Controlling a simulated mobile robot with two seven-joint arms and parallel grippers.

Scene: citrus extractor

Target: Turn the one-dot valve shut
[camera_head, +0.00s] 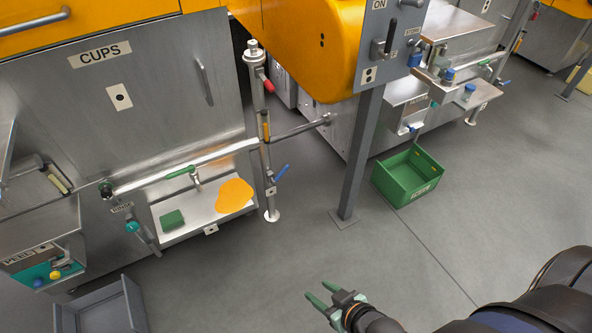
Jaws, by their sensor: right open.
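A left machine panel marked CUPS (100,54) carries a one-dot plate (119,97). A red handle (268,87) is higher on the pipe. A teal handle (133,227) is by the RINSE label. I cannot tell which of these is the one-dot valve. My right gripper (324,295) is open and empty over the floor, apart from all of them.
A grey post (360,160) stands right of the pipe, below a two-dot plate (369,75). A green crate (410,177) is on the floor beyond. A steel tray (185,226) holds an orange puddle and a green sponge. A grey bin (103,310) is lower left. Middle floor is clear.

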